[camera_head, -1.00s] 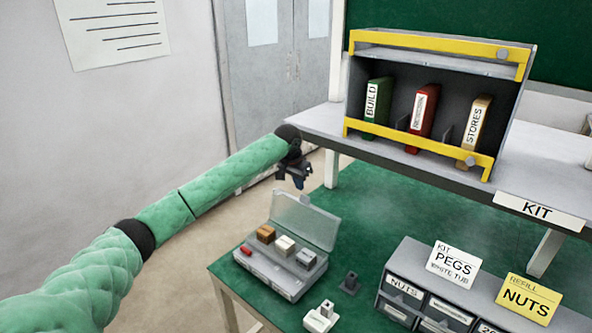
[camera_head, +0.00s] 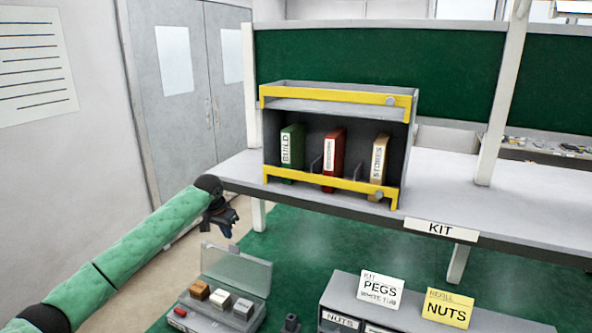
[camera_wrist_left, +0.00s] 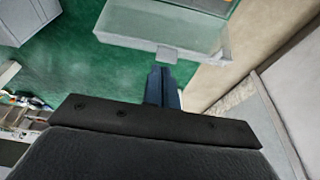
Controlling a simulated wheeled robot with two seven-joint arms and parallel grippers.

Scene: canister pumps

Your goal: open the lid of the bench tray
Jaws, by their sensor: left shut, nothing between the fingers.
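The bench tray (camera_head: 190,319) is a grey box on the green bench at the lower left of the head view. Its clear lid (camera_head: 236,268) stands raised at the back, tilted up from the hinge side. Brown, white and grey blocks sit in the tray, with a small red piece at its left. My left gripper (camera_head: 222,230) is above and behind the lid, apart from it, shut and empty. In the left wrist view the shut fingers (camera_wrist_left: 162,85) point toward the lid (camera_wrist_left: 165,28) and its tab. My right gripper is not in view.
A grey rack (camera_head: 340,95) with yellow bars and several binders stands on the shelf behind. A drawer unit (camera_head: 400,320) with a PEGS card (camera_head: 380,291) and a NUTS card (camera_head: 447,308) is right of the tray. A small dark block (camera_head: 290,323) lies between them.

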